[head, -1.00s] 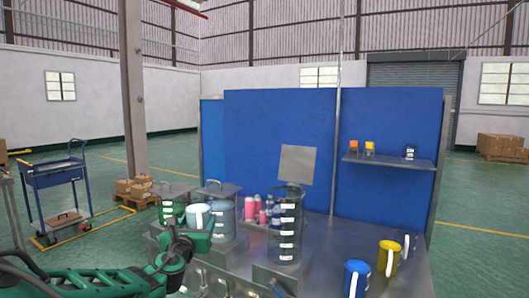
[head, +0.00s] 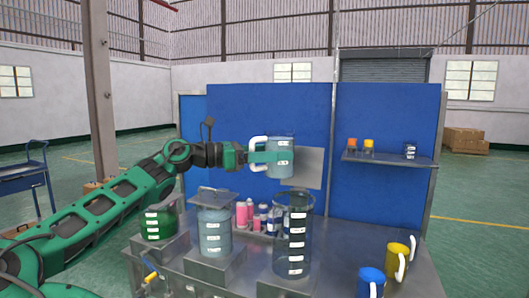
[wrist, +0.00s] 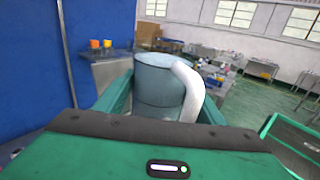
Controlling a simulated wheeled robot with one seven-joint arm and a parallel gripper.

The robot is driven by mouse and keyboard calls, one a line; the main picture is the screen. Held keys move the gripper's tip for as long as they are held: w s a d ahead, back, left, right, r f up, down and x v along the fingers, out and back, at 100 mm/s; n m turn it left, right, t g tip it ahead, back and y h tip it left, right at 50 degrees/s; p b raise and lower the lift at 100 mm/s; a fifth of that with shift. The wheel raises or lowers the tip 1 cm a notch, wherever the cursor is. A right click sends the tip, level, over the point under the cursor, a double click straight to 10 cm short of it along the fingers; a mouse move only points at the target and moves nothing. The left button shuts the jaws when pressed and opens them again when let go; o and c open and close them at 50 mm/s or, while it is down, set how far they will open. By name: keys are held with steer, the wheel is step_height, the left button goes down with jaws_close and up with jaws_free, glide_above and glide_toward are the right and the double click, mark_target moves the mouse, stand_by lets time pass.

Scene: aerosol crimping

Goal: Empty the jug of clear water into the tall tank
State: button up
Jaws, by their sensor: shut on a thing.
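My gripper (head: 262,156) is shut on a pale blue, see-through jug (head: 280,160) with a white handle. The jug is upright, held in the air just above and slightly left of the tall tank (head: 306,240), a clear cylinder with several white labels on a metal block. In the wrist view the jug (wrist: 160,82) stands between my two fingers, its handle at the right.
A green-tinted tank (head: 160,222) and a pale blue tank (head: 215,230) stand left of the tall tank. Pink and dark bottles (head: 244,215) sit behind. A blue mug (head: 371,279) and a yellow mug (head: 397,262) stand at the right. A grey panel (head: 311,168) is behind the jug.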

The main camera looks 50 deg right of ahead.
mark_target(276, 163)
steer(key=shift+s+a+r+g, duration=0.1)
steer(key=shift+a+r+g, duration=0.05)
steer(key=shift+g, duration=0.15)
steer(key=shift+f, duration=0.3)
steer(key=shift+d+f, duration=0.2)
steer(key=shift+f, duration=0.15)
steer(key=shift+f, duration=0.7)
steer(key=shift+s+f, duration=0.1)
steer(key=shift+f, duration=0.25)
